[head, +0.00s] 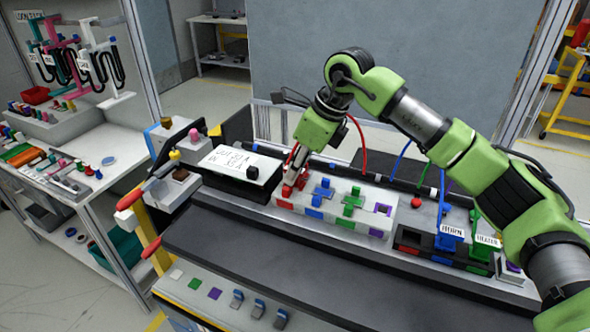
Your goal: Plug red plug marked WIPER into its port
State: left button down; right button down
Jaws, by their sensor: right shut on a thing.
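The red plug (289,189) is at the left end of the white port block (345,225), at the red port. My right gripper (294,178) reaches down from above and is shut on it. The red port opening is mostly hidden by the plug and fingers, so I cannot tell how deep the plug sits. No WIPER marking is readable. A red cable (363,150) arcs behind the gripper. My left gripper is not in view.
Blue (322,190) and green (352,203) cross shapes and a purple square (383,209) lie along the block. A dark rack (412,236) with the HORN and HEATER plugs stands at right. A white labelled box (236,165) is close on the left.

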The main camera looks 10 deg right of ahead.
jog(key=c, duration=1.9)
grip_release()
jog(key=shift+f, duration=0.15)
jog(key=v, duration=1.2)
jog(key=shift+w, duration=0.1)
